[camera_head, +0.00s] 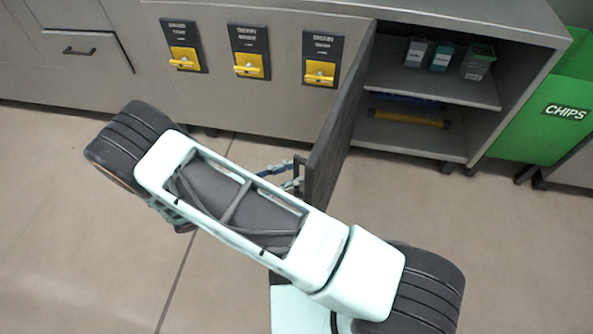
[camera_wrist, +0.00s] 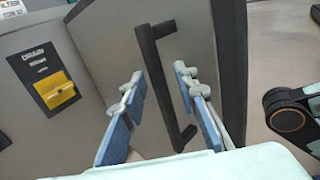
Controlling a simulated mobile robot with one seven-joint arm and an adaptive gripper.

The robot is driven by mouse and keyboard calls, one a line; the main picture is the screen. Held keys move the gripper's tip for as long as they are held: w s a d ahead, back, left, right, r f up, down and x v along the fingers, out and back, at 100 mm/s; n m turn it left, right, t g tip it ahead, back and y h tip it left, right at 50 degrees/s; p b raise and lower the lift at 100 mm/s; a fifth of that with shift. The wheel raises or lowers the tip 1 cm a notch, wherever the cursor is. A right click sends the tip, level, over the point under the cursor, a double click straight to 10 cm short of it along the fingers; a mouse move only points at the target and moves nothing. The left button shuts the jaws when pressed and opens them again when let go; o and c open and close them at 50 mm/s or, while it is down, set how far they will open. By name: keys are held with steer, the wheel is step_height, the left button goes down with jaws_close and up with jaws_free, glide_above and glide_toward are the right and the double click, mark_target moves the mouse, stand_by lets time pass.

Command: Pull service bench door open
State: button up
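The service bench door (camera_head: 338,125) is a dark grey panel that stands swung well open, jutting toward me from the cabinet. In the wrist view the door's inner-grey face (camera_wrist: 190,40) carries a long black bar handle (camera_wrist: 155,70). My gripper (camera_wrist: 160,74) is open, with one blue-padded finger on each side of the handle and gaps visible between the pads and the bar. In the head view my gripper (camera_head: 283,168) shows beside the door's left face, partly hidden by my arm. The handle is mostly hidden there.
The open cabinet's upper shelf (camera_head: 400,82) holds small containers (camera_head: 442,56); a yellow-and-black item (camera_head: 408,118) lies below. Yellow drain switches (camera_head: 250,64) line the bench front at left. A green CHIPS bin (camera_head: 550,120) stands right. The floor (camera_head: 80,230) at left is clear.

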steer(key=v, duration=1.1)
steer(key=shift+r, duration=0.1)
